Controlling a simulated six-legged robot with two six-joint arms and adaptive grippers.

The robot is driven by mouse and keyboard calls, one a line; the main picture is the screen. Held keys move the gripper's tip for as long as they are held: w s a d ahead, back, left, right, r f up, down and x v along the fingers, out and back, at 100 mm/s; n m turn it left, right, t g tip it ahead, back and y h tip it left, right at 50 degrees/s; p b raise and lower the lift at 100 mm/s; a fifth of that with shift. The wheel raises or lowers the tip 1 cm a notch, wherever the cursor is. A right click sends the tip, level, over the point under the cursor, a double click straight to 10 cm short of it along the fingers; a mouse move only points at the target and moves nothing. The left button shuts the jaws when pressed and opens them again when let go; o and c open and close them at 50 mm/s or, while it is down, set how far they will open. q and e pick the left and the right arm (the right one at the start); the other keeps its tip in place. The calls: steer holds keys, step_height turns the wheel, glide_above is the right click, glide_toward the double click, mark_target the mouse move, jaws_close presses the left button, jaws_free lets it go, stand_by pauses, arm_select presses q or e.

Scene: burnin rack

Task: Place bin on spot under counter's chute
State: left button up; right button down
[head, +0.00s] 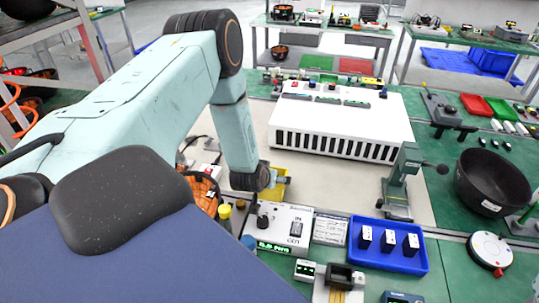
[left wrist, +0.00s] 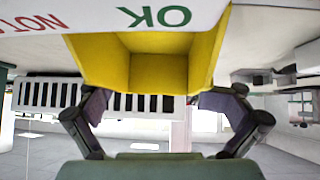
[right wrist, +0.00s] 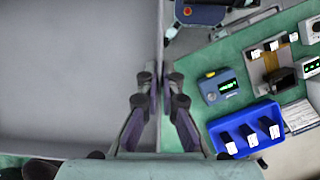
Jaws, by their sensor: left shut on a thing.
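The yellow bin (head: 281,186) is held in my left gripper (head: 264,178), at the near edge of the light bench surface. In the left wrist view the bin (left wrist: 160,72) sits between the two spread fingers (left wrist: 155,105), with its hollow inside in view. A white surface lettered OK and NOT shows upside down beside it. In the head view a white box with a green display, probably the counter (head: 290,228), stands just nearer than the bin. No chute or marked spot is clearly visible. My right gripper (right wrist: 161,82) holds nothing; its fingertips are close together.
A large white slotted case (head: 343,118) stands behind. A blue tray (head: 412,258) with white-fronted blocks lies right of the counter, with a grey press-like stand (head: 400,185) behind it. An orange basket (head: 203,190) is left of the bin. A black bowl (head: 492,182) stands far right.

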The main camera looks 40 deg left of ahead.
arm_select(q)
steer(key=shift+w+a+f, duration=0.1)
steer(key=shift+w+f, duration=0.05)
steer(key=shift+f, duration=0.15)
steer(key=o, duration=0.7)
steer(key=shift+o, duration=0.8)
steer(key=shift+r, duration=0.2)
